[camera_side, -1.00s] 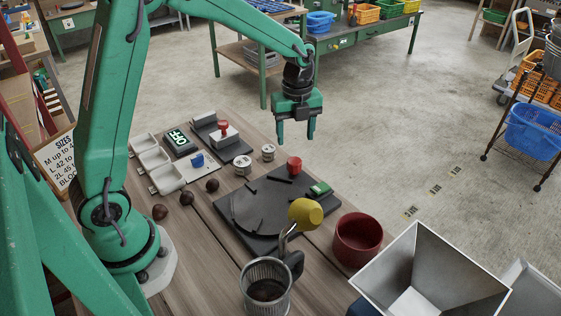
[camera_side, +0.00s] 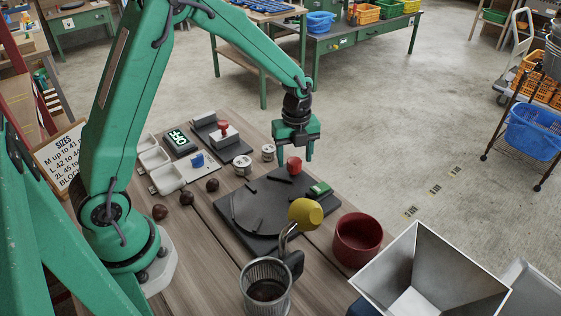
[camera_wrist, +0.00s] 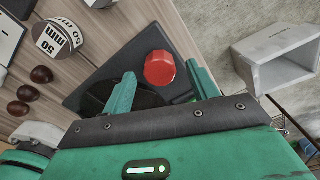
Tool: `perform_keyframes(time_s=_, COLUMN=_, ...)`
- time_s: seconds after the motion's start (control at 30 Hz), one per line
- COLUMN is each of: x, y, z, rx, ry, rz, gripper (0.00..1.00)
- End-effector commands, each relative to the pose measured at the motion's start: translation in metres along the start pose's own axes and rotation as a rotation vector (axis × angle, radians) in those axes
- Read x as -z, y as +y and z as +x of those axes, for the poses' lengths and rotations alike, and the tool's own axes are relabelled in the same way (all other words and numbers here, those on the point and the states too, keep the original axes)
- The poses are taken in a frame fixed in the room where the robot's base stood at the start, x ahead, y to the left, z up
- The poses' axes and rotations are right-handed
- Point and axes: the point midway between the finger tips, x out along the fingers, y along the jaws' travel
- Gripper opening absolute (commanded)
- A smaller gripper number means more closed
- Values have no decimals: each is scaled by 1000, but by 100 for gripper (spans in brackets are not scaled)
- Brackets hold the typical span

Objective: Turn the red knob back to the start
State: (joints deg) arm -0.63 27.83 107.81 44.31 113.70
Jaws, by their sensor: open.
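The red knob (camera_side: 294,165) is a short faceted cylinder on the far part of a black plate (camera_side: 225,238) with a round dark disc. In the wrist view the knob (camera_wrist: 159,68) shows its flat top between the two fingers. My gripper (camera_side: 295,156) is open and points down, right above the knob, with its fingertips to either side. In the wrist view my gripper (camera_wrist: 161,76) has a finger on each side of the knob, with gaps visible. I cannot tell whether the fingertips reach down beside it.
White cylinders (camera_side: 268,153) stand to the left. Several brown balls (camera_side: 187,198) lie left. A metal hopper (camera_side: 405,275) is front right.

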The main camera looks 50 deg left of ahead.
Motion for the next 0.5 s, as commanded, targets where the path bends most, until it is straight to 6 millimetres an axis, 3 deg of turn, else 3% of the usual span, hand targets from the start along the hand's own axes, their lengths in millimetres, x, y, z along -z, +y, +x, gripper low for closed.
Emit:
perform_keyframes(time_s=0.37, x=0, y=0, z=6, rx=0, ry=0, rz=0, gripper=59)
perform_keyframes(time_s=0.5, x=0, y=0, z=6, rx=0, ry=0, rz=0, gripper=35)
